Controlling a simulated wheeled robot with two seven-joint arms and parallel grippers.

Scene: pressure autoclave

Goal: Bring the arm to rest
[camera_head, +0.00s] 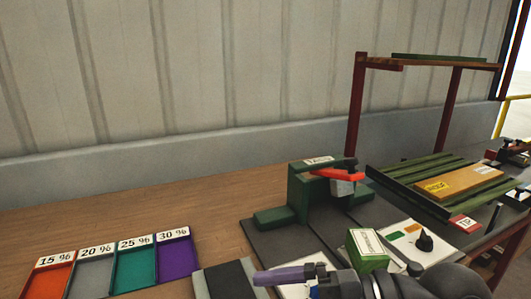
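My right arm comes in from the lower right, low over the front of the bench. My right gripper (312,274) points left, near the dark strip (229,282) at the bench's front. A purple bar (280,275) sticks out leftward at its tip. I cannot tell whether the bar is a finger or a held piece, nor how far apart the fingers are. The gripper's lower part is cut off by the bottom edge. My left gripper is not in view.
Coloured trays marked 15 % (51,281) to 30 % (175,257) stand at the left. A green press-like fixture (305,192) with a red lever (338,174) stands behind my gripper. A green box (367,251) is beside my arm. A slatted green rack (412,184) is at right. The back-left wood is clear.

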